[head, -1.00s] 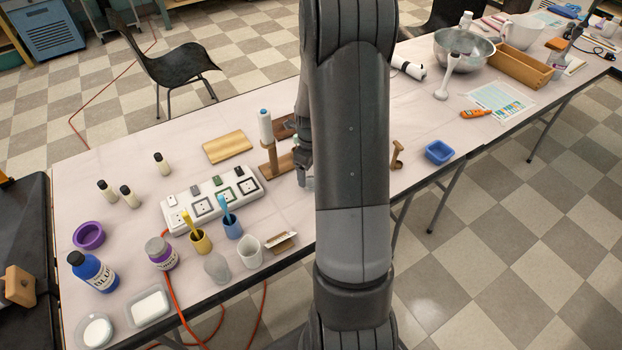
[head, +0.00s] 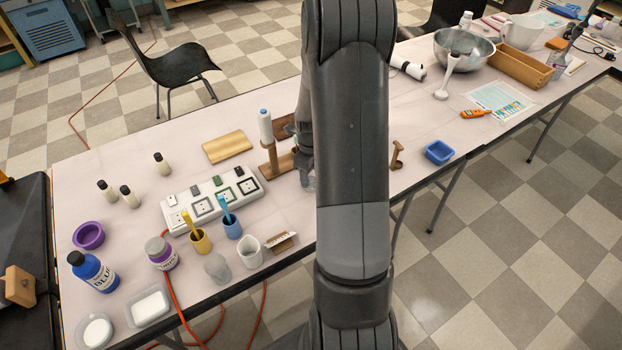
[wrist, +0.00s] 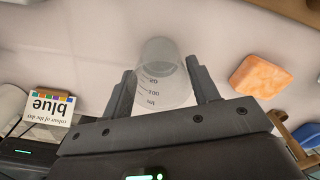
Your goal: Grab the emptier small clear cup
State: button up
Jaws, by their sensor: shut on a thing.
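A small clear cup with printed volume marks (wrist: 160,85) stands between the two dark fingers of my gripper (wrist: 160,72) in the wrist view. The fingers are shut on it, one on each side. How full it is, I cannot tell. In the head view my gripper (head: 306,165) is beside the wooden stand, and only a sliver of the cup (head: 308,183) shows; my arm hides the rest. Another small clear, cloudy-looking cup (head: 217,267) stands near the table's front edge, left of a white cup (head: 250,252).
An orange block (wrist: 260,75) lies right of the held cup in the wrist view, and a card reading "blue" (wrist: 50,107) is at left. A wooden stand (head: 271,160), a white power strip (head: 212,200) and a blue tray (head: 439,152) are on the table.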

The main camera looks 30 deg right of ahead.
jog(key=shift+r, duration=0.15)
jog(key=shift+r, duration=0.7)
jog(key=s+d+r, duration=0.7)
jog(key=s+r, duration=0.2)
jog(key=shift+s, duration=0.15)
dwell(0.4)
jog(key=shift+r, duration=0.15)
